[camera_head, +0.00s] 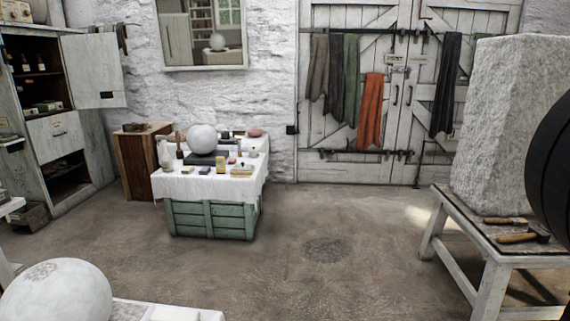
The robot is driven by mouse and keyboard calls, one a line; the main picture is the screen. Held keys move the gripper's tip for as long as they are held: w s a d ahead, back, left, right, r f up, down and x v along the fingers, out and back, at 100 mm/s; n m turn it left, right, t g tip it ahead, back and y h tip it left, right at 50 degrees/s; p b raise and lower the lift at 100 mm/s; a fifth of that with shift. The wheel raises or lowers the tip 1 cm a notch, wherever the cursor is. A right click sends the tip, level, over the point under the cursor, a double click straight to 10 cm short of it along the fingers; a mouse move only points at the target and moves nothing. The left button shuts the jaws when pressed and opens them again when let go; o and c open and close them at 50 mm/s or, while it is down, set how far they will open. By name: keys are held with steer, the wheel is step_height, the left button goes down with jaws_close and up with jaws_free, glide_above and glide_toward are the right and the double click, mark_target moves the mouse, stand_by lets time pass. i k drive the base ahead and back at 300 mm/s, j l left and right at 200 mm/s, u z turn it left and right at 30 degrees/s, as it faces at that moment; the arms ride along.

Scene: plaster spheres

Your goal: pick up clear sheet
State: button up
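I cannot make out a clear sheet anywhere in the head camera view. Several small items stand on a white cloth (180,187) over a green crate (212,219) at mid-left, too small to tell apart fully. Among them are a plaster sphere (202,139), a yellow item (220,164), a dark bottle (179,146) and a pinkish item (255,132). My gripper is not in view.
A large plaster sphere (57,293) is at the lower left. A wooden bench (497,251) at right bears a stone block (493,125) and tools (523,238). An open cabinet (50,135) stands at left. The middle floor (330,275) is clear.

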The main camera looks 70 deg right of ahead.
mark_target(242, 166)
steer(key=z, duration=1.55)
steer(key=i+u, duration=0.1)
steer(key=i, duration=1.05)
steer(key=i+u, duration=0.15)
steer(key=i, duration=0.4)
steer(key=i+l+u, duration=0.1)
steer(key=i, duration=0.45)
steer(key=i+l+u, duration=0.1)
steer(key=i, duration=0.45)
steer(key=i+l, duration=0.2)
steer(key=i, duration=0.35)
steer(key=i+l+u, duration=0.15)
steer(key=i, duration=0.4)
steer(key=i+l+u, duration=0.1)
steer(key=i+l, duration=0.15)
steer(key=i, duration=0.3)
